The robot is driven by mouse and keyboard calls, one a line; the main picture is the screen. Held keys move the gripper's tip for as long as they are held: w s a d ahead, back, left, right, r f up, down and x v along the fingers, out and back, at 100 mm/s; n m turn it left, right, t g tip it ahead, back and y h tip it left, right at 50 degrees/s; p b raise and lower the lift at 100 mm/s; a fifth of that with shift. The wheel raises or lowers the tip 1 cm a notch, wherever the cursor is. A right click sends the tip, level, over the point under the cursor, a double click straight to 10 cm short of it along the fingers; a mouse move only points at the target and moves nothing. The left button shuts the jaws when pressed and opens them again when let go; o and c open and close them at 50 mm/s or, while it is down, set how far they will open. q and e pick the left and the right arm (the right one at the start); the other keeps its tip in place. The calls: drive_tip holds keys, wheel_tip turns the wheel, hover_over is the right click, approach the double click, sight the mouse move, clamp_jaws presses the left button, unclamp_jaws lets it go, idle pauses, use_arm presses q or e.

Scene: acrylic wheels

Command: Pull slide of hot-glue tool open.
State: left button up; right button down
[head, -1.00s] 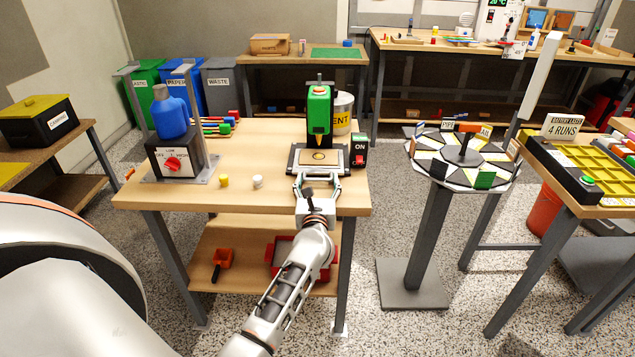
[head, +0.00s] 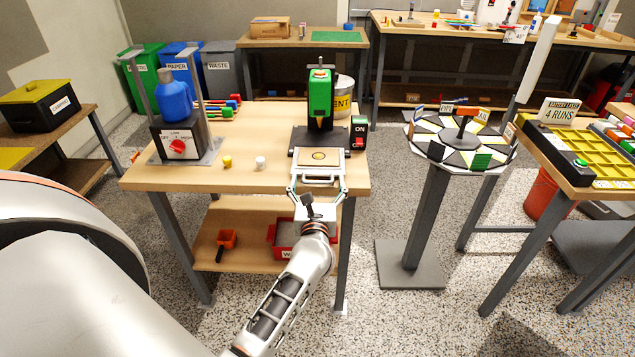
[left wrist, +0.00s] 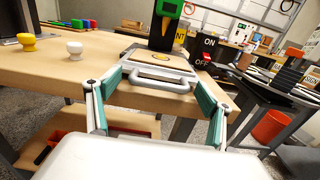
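The green hot-glue tool (head: 320,92) stands upright on its dark base near the table's right front edge. The slide's pale handle (left wrist: 160,85) is at the front. My left gripper (head: 317,187) is spread wide in front of the slide, one finger to each side of the handle; the wrist view shows gaps there, so it holds nothing. My right gripper is out of view.
A red-black ON/OFF switch (head: 359,134) stands right of the tool. A yellow knob (head: 227,161) and a white knob (head: 260,162) stand to the left. A blue bottle (head: 174,97) sits on a heater further left. A round wheel table (head: 460,145) stands to the right.

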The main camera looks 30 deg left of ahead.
use_arm(q)
drive_tip(key=v, duration=1.2)
drive_tip(key=shift+d, duration=0.1)
drive_tip(key=s+d+f+m+h, duration=0.2)
drive_tip(key=d+f+m+h, duration=0.15)
drive_tip(key=m, duration=0.65)
drive_tip(key=s+d+f+m+t+h, duration=0.1)
drive_tip(key=s+d+f+m+h, duration=0.25)
drive_tip(key=m, duration=0.75)
drive_tip(key=s+d+f+m+h, duration=0.1)
drive_tip(key=d+m+h, duration=0.45)
drive_tip(key=m, duration=0.45)
drive_tip(key=s+f+m+g, duration=0.5)
drive_tip(key=s+f+m, duration=0.7)
drive_tip(key=f+m, duration=0.2)
drive_tip(key=shift+d+f+m+g+y, duration=0.25)
drive_tip(key=shift+m+g+y, duration=0.15)
drive_tip(key=shift+m, duration=0.4)
